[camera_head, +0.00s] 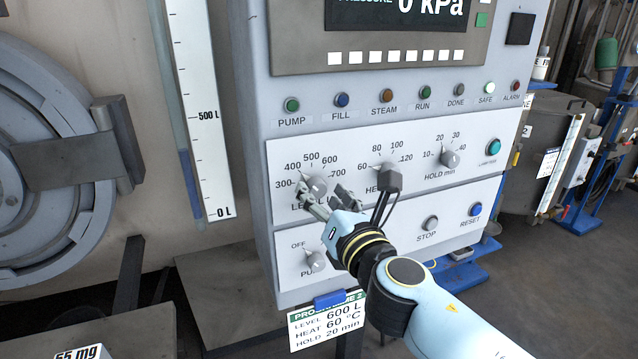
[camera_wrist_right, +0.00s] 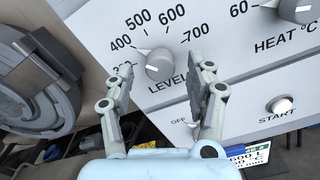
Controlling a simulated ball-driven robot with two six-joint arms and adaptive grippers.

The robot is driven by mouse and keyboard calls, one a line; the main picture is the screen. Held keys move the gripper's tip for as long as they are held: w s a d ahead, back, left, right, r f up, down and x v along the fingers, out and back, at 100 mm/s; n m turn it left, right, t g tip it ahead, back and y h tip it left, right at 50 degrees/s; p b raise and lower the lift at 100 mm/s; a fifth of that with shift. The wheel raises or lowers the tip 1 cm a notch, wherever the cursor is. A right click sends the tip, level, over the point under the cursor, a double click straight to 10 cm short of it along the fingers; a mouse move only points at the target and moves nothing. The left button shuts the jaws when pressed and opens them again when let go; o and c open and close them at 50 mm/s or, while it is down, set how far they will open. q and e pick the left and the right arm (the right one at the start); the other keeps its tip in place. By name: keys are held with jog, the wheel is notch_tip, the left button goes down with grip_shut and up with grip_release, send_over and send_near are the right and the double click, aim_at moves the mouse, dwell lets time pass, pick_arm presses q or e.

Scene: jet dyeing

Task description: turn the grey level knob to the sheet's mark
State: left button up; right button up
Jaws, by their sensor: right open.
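The grey level knob (camera_head: 317,187) sits at the left of the control panel, inside a scale from 300 to 700. In the right wrist view the knob (camera_wrist_right: 158,66) has its pointer toward the upper left, near 400. The programme sheet (camera_head: 329,320) hangs below the panel and reads level 600 L, heat 60 °C, hold 20 min. My right gripper (camera_head: 322,202) is open in front of the level knob. In the right wrist view its fingers (camera_wrist_right: 165,78) stand either side of the knob; I cannot tell if they touch it. My left gripper is out of view.
The heat knob (camera_head: 388,168) is partly hidden behind a part of my right arm. The hold knob (camera_head: 450,158) is to its right. The pump knob (camera_head: 315,261) sits below. A level gauge (camera_head: 204,115) and a round door (camera_head: 40,170) are at the left.

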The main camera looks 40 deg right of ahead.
jog(key=shift+x, duration=0.95)
jog(key=shift+c, duration=0.4)
grip_shut()
